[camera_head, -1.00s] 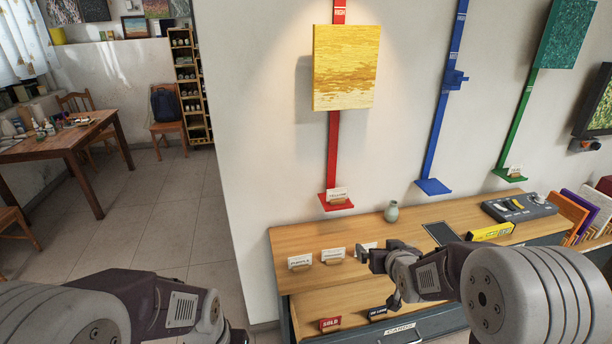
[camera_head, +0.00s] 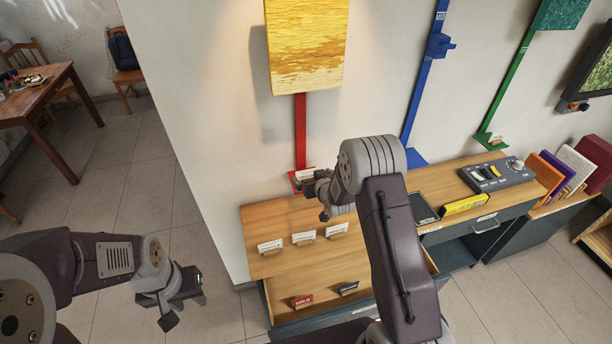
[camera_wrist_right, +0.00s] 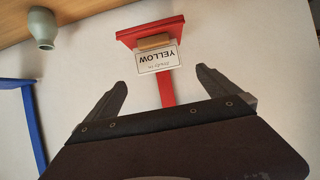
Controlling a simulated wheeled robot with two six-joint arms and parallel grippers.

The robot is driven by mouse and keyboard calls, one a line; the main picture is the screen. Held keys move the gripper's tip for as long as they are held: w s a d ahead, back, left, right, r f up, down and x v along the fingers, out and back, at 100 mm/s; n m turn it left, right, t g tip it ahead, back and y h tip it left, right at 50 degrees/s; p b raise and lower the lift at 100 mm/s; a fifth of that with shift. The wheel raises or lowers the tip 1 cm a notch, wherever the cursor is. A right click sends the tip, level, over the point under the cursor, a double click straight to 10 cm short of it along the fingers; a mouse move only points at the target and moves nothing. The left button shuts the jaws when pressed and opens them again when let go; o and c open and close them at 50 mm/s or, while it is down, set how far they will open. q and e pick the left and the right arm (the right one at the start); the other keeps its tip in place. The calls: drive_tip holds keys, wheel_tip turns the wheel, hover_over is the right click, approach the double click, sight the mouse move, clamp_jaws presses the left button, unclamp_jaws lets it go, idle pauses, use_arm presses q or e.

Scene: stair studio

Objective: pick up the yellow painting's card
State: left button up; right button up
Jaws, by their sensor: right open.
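The yellow painting (camera_head: 306,45) hangs on the wall above a red vertical strip with a small red shelf at its foot. In the right wrist view, the white card reading YELLOW (camera_wrist_right: 158,60) sits in a wooden holder (camera_wrist_right: 153,42) on the red shelf (camera_wrist_right: 130,38). My right gripper (camera_wrist_right: 160,78) is open and empty; the card lies ahead, roughly between its fingers and apart from them. My left gripper (camera_head: 183,304) hangs over the floor, away from the card.
The wooden counter (camera_head: 275,215) below carries several white cards in holders. An open drawer (camera_head: 330,275) holds a red and a black sign. A green vase (camera_wrist_right: 42,28) shows in the wrist view. A grey control box (camera_head: 497,175) and a blue shelf are to the right.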

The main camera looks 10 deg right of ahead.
sight(308, 171)
drive_tip(key=x, duration=0.3)
drive_tip(key=shift+d, duration=0.25)
drive_tip(key=shift+w+a+p, duration=0.25)
drive_tip(key=shift+w+p, duration=0.3)
drive_tip(key=shift+p, duration=0.35)
drive_tip(key=x, duration=0.3)
drive_tip(key=shift+w+f, duration=0.15)
drive_tip(key=shift+f, duration=0.1)
drive_tip(key=shift+w+d+f, duration=0.1)
drive_tip(key=shift+w+f, duration=0.05)
drive_tip(key=shift+c, duration=0.7)
drive_tip(key=shift+s+r, duration=0.2)
drive_tip(key=shift+s, duration=0.05)
drive_tip(key=c, duration=1)
use_arm(q)
drive_tip(key=r, duration=0.2)
drive_tip(key=shift+w+d+r, duration=0.1)
drive_tip(key=shift+w+r, duration=0.2)
use_arm(e)
drive_tip(key=shift+w, duration=0.1)
drive_tip(key=shift+c, duration=0.9)
